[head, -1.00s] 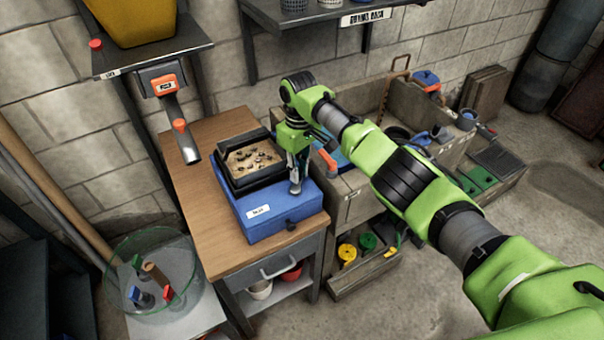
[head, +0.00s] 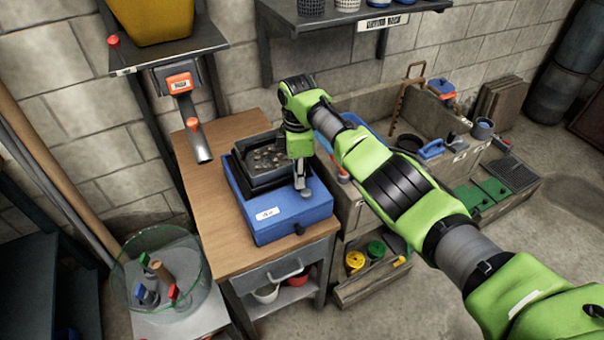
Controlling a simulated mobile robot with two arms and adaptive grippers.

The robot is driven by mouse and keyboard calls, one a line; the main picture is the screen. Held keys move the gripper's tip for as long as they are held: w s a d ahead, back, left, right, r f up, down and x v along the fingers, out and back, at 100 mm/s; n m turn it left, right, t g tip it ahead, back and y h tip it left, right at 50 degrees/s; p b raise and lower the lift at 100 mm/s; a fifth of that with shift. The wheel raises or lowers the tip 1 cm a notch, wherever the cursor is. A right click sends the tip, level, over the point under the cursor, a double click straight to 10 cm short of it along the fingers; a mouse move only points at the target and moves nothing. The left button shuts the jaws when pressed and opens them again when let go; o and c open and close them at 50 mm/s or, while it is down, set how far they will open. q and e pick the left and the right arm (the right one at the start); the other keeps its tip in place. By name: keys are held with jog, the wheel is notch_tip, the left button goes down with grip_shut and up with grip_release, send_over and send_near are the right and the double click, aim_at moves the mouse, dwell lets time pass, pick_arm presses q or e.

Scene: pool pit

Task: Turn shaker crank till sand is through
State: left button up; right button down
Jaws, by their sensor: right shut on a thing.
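The shaker is a blue box (head: 262,229) with a white label, standing on a wooden-topped bench. On top of it sits a black sieve tray (head: 243,172). Several small pebbles (head: 267,159) lie on its dark bottom, with little or no tan sand visible among them. My right gripper (head: 303,190) points down at the right side of the blue box, shut on the crank. The crank itself is mostly hidden by the gripper. My left gripper is not in view.
The bench top (head: 210,205) is clear left of the shaker. A green-tinted glass bowl (head: 190,245) with colored-ended tools stands lower left. An orange-marked device (head: 180,84) hangs above the bench. Wooden bins (head: 380,105) with tools are behind my right arm.

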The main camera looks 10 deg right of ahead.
jog(key=shift+s+a+r+n+p, duration=0.1)
jog(key=shift+s+a+n+p, duration=0.15)
jog(key=shift+n, duration=0.8)
jog(key=shift+s+a+n+p, duration=0.1)
jog(key=shift+a+n+p, duration=0.2)
jog(key=shift+n, duration=0.75)
jog(key=c, duration=1.9)
grip_release()
